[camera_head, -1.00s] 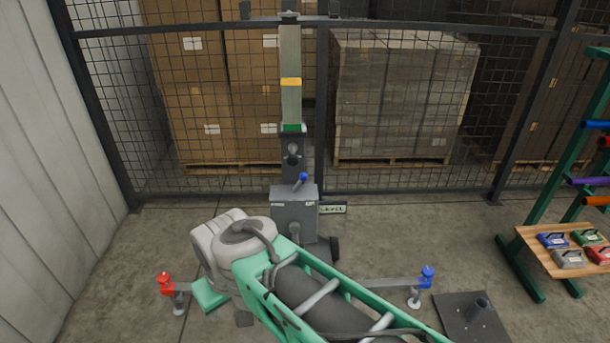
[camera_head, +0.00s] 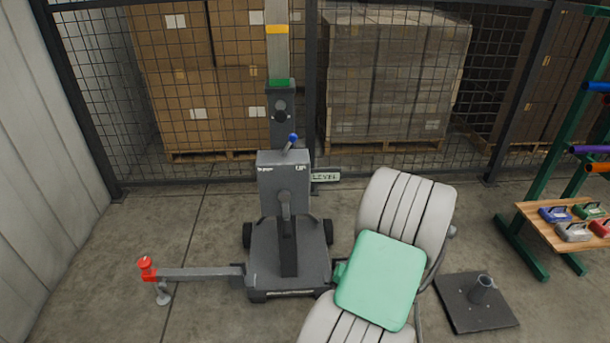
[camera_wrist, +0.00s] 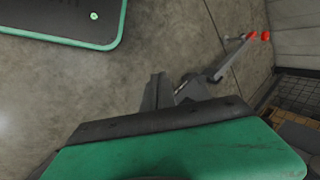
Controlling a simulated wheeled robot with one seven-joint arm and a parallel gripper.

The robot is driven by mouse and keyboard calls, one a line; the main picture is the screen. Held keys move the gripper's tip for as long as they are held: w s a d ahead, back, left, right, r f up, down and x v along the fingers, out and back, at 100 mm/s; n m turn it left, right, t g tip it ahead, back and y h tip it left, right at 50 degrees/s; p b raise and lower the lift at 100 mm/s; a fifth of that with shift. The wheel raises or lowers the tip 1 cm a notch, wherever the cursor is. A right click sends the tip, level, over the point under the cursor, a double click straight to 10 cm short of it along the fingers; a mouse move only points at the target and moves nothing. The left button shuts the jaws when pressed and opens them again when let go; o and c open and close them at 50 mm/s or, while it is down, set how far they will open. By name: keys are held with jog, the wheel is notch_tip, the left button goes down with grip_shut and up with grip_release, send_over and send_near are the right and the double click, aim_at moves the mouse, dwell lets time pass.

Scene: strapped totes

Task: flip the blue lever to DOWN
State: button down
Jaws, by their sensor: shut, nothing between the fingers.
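The blue lever (camera_head: 292,138) stands on top of a grey box (camera_head: 284,178) on the mast, in the head view. Its blue knob leans up and to the right, towards the label that seems to read UP. The left label is too small to read. In the wrist view my gripper (camera_wrist: 157,84) is shut and empty, its dark fingers above the floor. My gripper is not clearly visible in the head view; my arm there is to the right of and in front of the mast, apart from the lever. The lever is not identifiable in the wrist view.
An outrigger with a red knob (camera_head: 145,264) reaches left. A dark plate with a socket (camera_head: 477,303) lies right, near a rack shelf (camera_head: 551,230). A mesh fence stands behind.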

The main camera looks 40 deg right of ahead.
jog(key=w+d+r+m+t+h, duration=0.2)
jog(key=w+d+r+t, duration=0.25)
jog(key=w, duration=0.35)
jog(key=w+d+r+m+t+h, duration=0.1)
jog(key=w+d+r+t, duration=0.25)
jog(key=w+d, duration=0.3)
jog(key=w+d+r+m+t+h, duration=0.2)
jog(key=d+r+m+t, duration=0.1)
jog(key=r, duration=0.7)
jog(key=w+d+r+m+t+h, duration=0.2)
jog(key=r+m, duration=0.4)
jog(key=r, duration=0.4)
jog(key=shift+w+d+t+h, duration=0.15)
jog(key=shift+d+t+h, duration=0.55)
jog(key=shift+d+t, duration=0.4)
jog(key=shift+d, duration=0.1)
